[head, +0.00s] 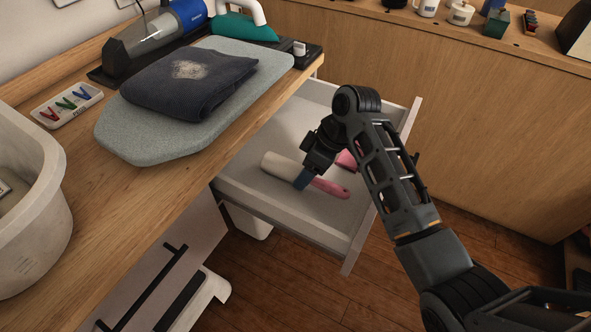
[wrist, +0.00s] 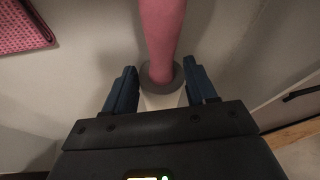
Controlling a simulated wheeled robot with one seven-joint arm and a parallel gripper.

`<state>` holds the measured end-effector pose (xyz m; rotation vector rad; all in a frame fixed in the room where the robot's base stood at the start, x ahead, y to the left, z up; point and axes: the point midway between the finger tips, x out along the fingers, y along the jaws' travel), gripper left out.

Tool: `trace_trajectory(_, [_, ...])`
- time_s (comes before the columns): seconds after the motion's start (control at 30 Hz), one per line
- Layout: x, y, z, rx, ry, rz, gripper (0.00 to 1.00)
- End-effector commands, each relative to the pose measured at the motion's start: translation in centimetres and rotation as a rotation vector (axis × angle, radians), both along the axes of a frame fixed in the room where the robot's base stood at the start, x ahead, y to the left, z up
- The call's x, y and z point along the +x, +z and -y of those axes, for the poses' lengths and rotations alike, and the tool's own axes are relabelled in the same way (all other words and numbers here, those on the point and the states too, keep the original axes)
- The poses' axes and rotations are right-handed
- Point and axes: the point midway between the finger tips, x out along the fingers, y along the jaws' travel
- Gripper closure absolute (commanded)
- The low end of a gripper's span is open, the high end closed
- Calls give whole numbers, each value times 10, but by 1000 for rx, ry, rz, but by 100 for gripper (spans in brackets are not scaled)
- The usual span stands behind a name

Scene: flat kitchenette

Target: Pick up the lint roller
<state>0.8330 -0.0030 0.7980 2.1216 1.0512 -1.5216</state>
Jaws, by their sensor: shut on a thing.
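The lint roller has a white roll (head: 276,165) and a pink handle (head: 331,188). It lies in the open drawer (head: 290,207), with the roll to the left. In the wrist view the pink handle (wrist: 161,35) runs up from a grey collar. My gripper (head: 303,181) reaches down into the drawer with its blue fingers around the middle of the lint roller. In the wrist view the fingers (wrist: 162,84) stand on both sides of the roller near the collar. The roll's far part is hidden by my gripper there. I cannot tell whether the roller is clear of the drawer floor.
A pink cloth (head: 347,159) lies in the drawer behind my gripper. The counter holds an ironing board (head: 150,147) with a dark folded cloth (head: 190,82), a tray of colored clips (head: 67,105) and a light basket (head: 50,215). Drawer walls surround the roller.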

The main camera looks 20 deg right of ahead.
Motion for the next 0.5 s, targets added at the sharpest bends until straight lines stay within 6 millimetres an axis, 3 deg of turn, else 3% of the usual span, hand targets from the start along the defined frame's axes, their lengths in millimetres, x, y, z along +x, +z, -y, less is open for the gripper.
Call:
trace_trajectory(0.27, [1, 12, 0, 0, 0, 2, 77])
trace_trajectory(0.5, [1, 57, 0, -1, 1, 7, 77])
